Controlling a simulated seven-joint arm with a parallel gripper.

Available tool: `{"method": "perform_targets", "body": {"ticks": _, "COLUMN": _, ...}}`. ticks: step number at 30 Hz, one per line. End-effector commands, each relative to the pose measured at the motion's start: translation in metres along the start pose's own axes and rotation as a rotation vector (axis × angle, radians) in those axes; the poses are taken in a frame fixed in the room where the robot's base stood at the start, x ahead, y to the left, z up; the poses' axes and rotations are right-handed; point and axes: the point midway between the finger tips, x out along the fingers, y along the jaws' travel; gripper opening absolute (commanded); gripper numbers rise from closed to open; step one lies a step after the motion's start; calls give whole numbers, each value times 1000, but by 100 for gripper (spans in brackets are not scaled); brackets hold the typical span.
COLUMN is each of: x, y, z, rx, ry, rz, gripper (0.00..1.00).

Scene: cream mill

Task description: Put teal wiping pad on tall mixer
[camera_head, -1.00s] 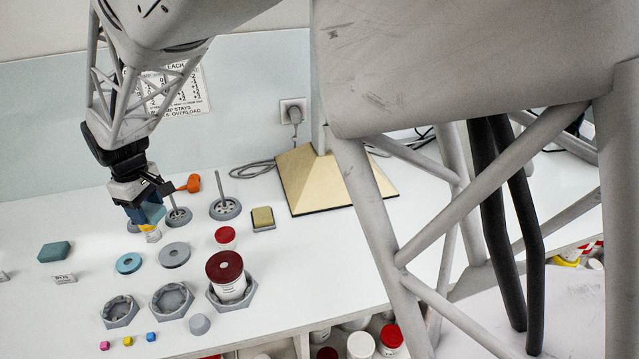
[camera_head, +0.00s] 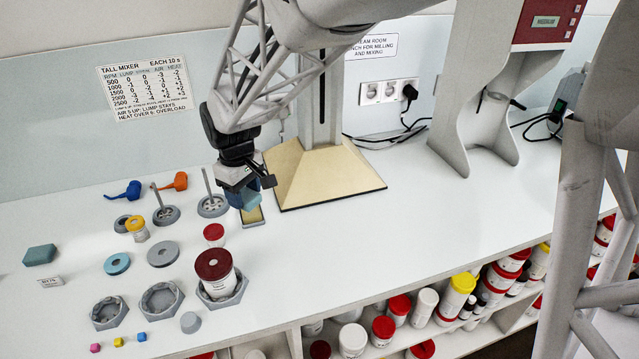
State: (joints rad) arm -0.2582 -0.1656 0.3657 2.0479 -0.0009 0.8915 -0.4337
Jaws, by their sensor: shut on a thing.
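A larger teal block (camera_head: 39,255) lies at the far left of the bench.
A red-lidded jar (camera_head: 217,272) sits in a grey hexagonal holder, with empty holders (camera_head: 162,299) left of it. Grey rods on round bases (camera_head: 165,213) stand left of my gripper. The white bench is clear right of the jar. A sign (camera_head: 145,88) on the wall reads TALL MIXER.

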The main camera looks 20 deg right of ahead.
Motion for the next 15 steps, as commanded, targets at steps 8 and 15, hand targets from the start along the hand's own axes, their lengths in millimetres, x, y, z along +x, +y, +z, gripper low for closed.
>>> {"method": "perform_targets", "body": {"ticks": 8, "x": 6, "y": 31, "z": 56, "rx": 103, "ry": -1, "rz": 0, "gripper": 30}}
{"method": "perform_targets", "body": {"ticks": 15, "x": 11, "y": 50, "z": 104, "rx": 191, "ry": -1, "rz": 0, "gripper": 30}}
